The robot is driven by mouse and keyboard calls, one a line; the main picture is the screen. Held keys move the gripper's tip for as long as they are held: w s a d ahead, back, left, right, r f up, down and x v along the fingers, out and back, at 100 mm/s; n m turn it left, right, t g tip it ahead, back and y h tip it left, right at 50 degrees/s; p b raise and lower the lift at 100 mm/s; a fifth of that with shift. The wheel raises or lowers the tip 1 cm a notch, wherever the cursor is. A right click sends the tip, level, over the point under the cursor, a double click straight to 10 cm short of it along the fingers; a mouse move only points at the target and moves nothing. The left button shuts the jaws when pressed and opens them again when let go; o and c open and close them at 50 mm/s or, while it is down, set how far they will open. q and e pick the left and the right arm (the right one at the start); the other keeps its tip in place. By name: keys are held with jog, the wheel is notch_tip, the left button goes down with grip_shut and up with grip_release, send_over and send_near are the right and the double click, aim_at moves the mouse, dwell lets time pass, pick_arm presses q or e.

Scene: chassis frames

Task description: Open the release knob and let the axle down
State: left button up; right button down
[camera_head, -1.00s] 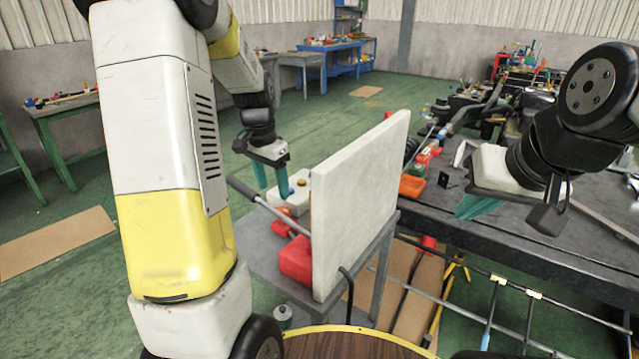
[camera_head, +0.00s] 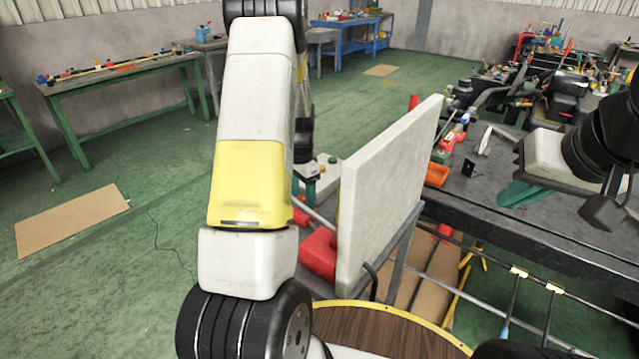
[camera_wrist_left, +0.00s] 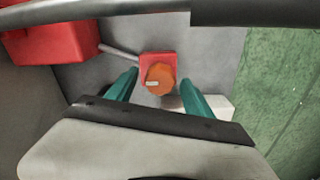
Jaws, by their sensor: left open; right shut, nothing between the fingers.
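In the left wrist view, an orange release knob (camera_wrist_left: 160,77) with a small pale mark sits on a red block (camera_wrist_left: 147,62). My left gripper (camera_wrist_left: 160,84) is open, its teal fingers on either side of the knob; contact cannot be told. A thin rod runs from the block to a larger red body (camera_wrist_left: 50,38). In the head view, a red body (camera_head: 319,254) shows beside the pale upright panel (camera_head: 385,200), and my left arm hides most of the left gripper (camera_head: 311,187). My right gripper (camera_head: 518,194) is shut and empty over the dark bench. I cannot make out the axle.
A dark bar (camera_wrist_left: 120,10) crosses the top of the left wrist view. The dark bench (camera_head: 490,205) holds an orange tray (camera_head: 437,174) and clutter farther back. A white box (camera_head: 328,168) stands behind my left arm.

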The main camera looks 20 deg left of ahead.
pick_arm(q)
jog(key=shift+f, duration=0.1)
grip_shut()
